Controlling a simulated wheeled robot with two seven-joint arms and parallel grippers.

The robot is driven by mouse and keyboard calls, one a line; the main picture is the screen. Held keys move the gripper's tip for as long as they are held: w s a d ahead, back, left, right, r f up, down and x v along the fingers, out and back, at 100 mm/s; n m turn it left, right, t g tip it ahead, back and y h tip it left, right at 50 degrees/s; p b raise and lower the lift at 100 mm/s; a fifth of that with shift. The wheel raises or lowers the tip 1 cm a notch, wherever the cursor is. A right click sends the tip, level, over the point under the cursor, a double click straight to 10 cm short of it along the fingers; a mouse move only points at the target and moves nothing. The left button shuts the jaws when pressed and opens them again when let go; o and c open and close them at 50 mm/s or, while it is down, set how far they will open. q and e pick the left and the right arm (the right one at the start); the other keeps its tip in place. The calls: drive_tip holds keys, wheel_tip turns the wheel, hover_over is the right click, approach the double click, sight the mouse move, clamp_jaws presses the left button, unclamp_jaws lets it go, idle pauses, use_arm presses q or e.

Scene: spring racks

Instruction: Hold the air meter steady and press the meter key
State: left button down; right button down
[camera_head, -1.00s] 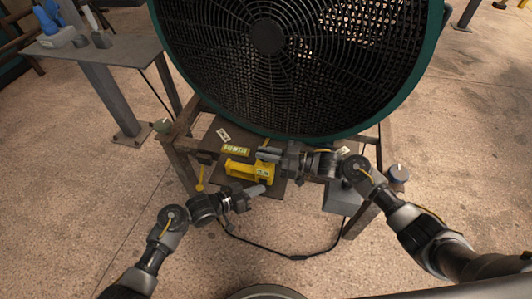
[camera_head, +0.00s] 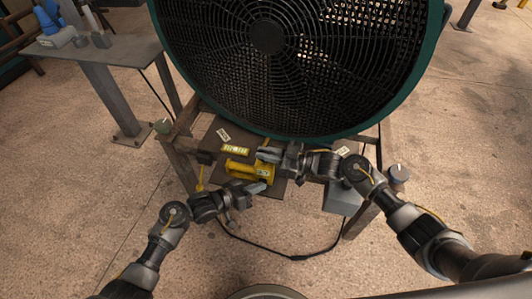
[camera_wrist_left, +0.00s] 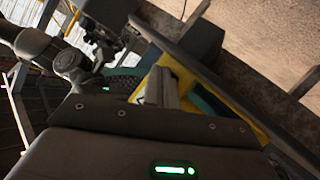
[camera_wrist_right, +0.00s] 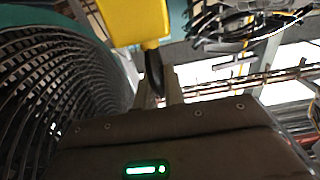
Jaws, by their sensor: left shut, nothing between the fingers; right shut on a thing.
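The yellow air meter (camera_head: 240,168) lies on the small stand under the big fan. My right gripper (camera_head: 264,154) comes in from the right and is shut on the meter at its far right end. In the right wrist view the yellow meter (camera_wrist_right: 134,20) is above the fingers, with a dark part between them. My left gripper (camera_head: 262,187) is shut and empty, its tips at the near side of the meter. In the left wrist view the closed fingers (camera_wrist_left: 160,88) are in front of the yellow body (camera_wrist_left: 190,75). I cannot make out the meter key or whether the fingertips touch it.
The large green-rimmed fan (camera_head: 290,60) stands right behind the meter. A grey box (camera_head: 343,199) is on the stand's right. A black cable (camera_head: 262,245) loops in front. A side table (camera_head: 100,60) with small items is at the left.

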use_arm(q)
drive_tip(key=shift+s, duration=0.1)
drive_tip(key=shift+s+a, duration=0.15)
drive_tip(key=shift+s, duration=0.2)
drive_tip(key=shift+s, duration=0.1)
drive_tip(key=s, duration=0.1)
drive_tip(key=s+a, duration=0.1)
drive_tip(key=s, duration=0.1)
drive_tip(key=s+a, duration=0.1)
drive_tip(key=s, duration=0.1)
drive_tip(key=shift+s, duration=0.25)
drive_tip(key=shift+d, duration=0.1)
idle(0.3)
use_arm(e)
drive_tip(key=c, duration=1.4)
unclamp_jaws()
